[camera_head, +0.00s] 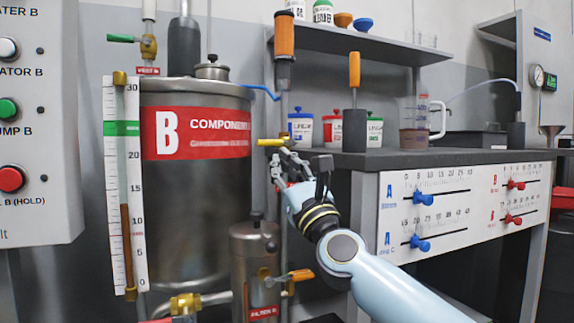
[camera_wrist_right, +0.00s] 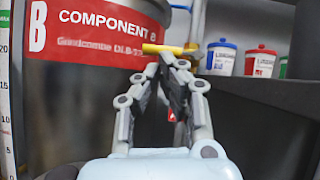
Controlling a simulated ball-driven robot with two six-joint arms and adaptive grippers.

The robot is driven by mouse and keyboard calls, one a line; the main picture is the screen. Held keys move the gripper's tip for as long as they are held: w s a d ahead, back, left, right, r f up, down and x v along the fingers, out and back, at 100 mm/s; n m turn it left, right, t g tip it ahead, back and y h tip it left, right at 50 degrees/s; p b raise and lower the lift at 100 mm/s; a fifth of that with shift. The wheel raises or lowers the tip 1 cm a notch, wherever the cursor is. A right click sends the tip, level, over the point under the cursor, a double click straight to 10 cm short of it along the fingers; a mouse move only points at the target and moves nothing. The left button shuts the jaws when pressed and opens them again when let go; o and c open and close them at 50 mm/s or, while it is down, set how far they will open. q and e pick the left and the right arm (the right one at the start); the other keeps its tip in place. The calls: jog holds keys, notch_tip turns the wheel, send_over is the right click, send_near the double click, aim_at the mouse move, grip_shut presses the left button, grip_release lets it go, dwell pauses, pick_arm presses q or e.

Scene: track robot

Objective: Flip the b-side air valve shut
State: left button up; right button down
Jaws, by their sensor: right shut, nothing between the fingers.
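A valve with a yellow lever (camera_head: 270,142) sits on the thin vertical pipe just right of the B component tank (camera_head: 190,215). The lever lies level and points left, across the pipe. It also shows in the right wrist view (camera_wrist_right: 165,49), right at the fingertips. My right gripper (camera_head: 281,158) is shut and empty, just below the lever; its tips (camera_wrist_right: 170,60) are very close to it. I cannot tell whether they touch it. The valve body behind the lever is partly hidden. My left gripper is not in view.
A green-handled vent valve (camera_head: 121,38) is at the upper left, and an orange-handled valve (camera_head: 290,276) is on the filter below. A blue hose (camera_head: 260,90) runs from the tank top to the pipe. The dark bench (camera_head: 440,160) with small tubs stands right of the gripper.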

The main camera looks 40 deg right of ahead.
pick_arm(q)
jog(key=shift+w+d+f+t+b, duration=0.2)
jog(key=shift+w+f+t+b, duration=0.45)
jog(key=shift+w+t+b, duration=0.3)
pick_arm(e)
jog(key=a+v, duration=0.1)
jog(key=v, duration=0.9)
jog(key=shift+w+d, duration=0.1)
jog(key=shift+w, duration=0.05)
